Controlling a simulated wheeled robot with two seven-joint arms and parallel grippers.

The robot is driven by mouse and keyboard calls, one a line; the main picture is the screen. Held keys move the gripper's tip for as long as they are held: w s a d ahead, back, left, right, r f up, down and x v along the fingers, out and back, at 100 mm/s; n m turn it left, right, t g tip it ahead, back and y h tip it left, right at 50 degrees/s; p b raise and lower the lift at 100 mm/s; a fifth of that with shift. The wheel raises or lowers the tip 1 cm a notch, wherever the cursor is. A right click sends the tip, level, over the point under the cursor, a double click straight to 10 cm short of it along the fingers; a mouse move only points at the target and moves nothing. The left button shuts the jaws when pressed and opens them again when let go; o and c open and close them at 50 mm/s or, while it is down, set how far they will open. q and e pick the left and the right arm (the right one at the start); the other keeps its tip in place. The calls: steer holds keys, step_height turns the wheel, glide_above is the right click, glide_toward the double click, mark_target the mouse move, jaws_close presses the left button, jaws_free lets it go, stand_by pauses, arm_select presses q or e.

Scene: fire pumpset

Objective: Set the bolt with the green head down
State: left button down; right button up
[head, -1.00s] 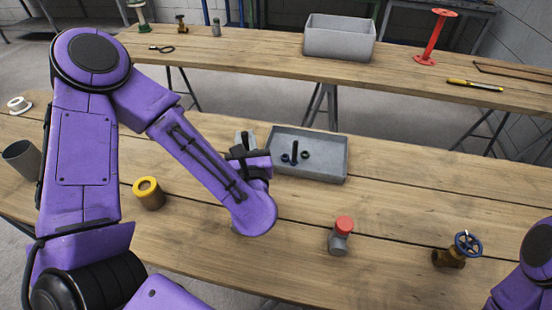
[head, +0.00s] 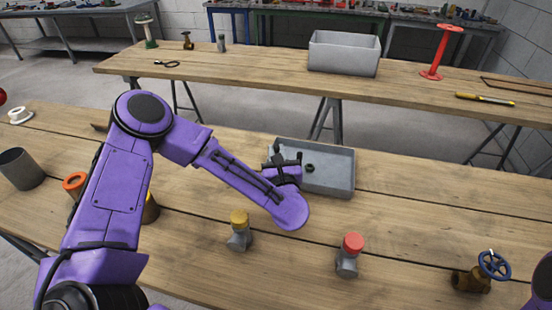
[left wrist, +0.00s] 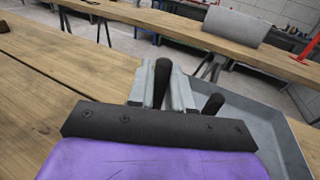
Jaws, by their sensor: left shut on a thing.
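My left gripper (head: 276,154) is over the left part of the grey tray (head: 338,190) on the near table. In the left wrist view its light grey fingers (left wrist: 163,90) are shut on a bolt, whose dark shank (left wrist: 163,75) stands up between them. No green head shows; that end of the held bolt is hidden. A second dark bolt (left wrist: 212,105) stands just right of the fingers, and it also shows in the head view (head: 305,147). I cannot tell whether the held bolt touches the tray floor. My right gripper is not in view.
A dark nut (head: 310,168) lies in the tray, whose right part is clear. A yellow-capped fitting (head: 239,232), a red-capped fitting (head: 349,255) and a blue-wheeled valve (head: 478,274) stand nearer. A grey bin (head: 343,55) stands on the far table.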

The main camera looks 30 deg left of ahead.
arm_select(q)
step_height(320, 180, down, 2)
steer(key=shift+f, duration=0.15)
steer(key=shift+s, duration=0.1)
steer(key=shift+f, duration=0.2)
steer(key=c, duration=1)
jaws_free()
steer(key=shift+c, duration=0.2)
steer(key=shift+r, duration=0.15)
